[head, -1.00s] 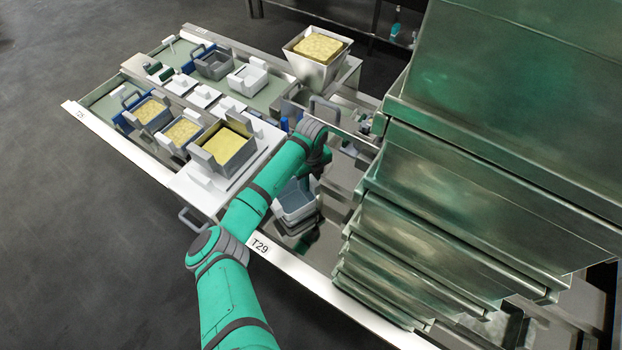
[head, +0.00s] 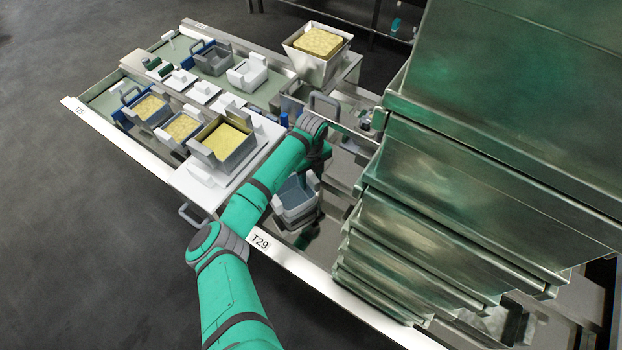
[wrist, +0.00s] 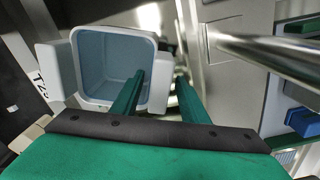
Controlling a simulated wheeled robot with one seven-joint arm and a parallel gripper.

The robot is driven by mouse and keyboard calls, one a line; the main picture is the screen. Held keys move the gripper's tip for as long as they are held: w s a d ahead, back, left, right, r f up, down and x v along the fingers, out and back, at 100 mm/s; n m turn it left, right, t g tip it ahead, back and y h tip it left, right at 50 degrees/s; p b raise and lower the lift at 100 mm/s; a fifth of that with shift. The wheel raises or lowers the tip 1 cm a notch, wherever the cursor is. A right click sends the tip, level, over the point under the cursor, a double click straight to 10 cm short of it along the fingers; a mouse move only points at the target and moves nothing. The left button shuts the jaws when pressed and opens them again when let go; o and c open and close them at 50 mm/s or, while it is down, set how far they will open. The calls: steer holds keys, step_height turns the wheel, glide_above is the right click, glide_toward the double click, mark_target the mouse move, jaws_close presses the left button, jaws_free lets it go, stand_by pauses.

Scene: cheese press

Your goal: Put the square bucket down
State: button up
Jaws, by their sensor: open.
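The square bucket (head: 297,196), grey-blue inside with pale side tabs, is just right of my forearm, over the metal table near the T29 label. It is empty. In the wrist view the bucket (wrist: 105,60) sits at upper left with its opening facing the camera. My gripper (wrist: 160,77) is open. Its left finger overlaps the bucket's right inner side and its right finger is beyond the right tab, so that wall lies between them. I cannot tell whether the fingers touch it or whether the bucket rests fully on the surface.
Large green metal steps (head: 450,210) rise close on the right. A metal hopper (head: 318,55) with a yellow block is at the back. A metal rail (wrist: 265,55) runs right of my fingers.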

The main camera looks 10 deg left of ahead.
step_height(320, 180, up, 11)
steer(key=shift+r, duration=0.1)
stand_by(0.3)
steer(key=shift+d, duration=0.1)
stand_by(0.4)
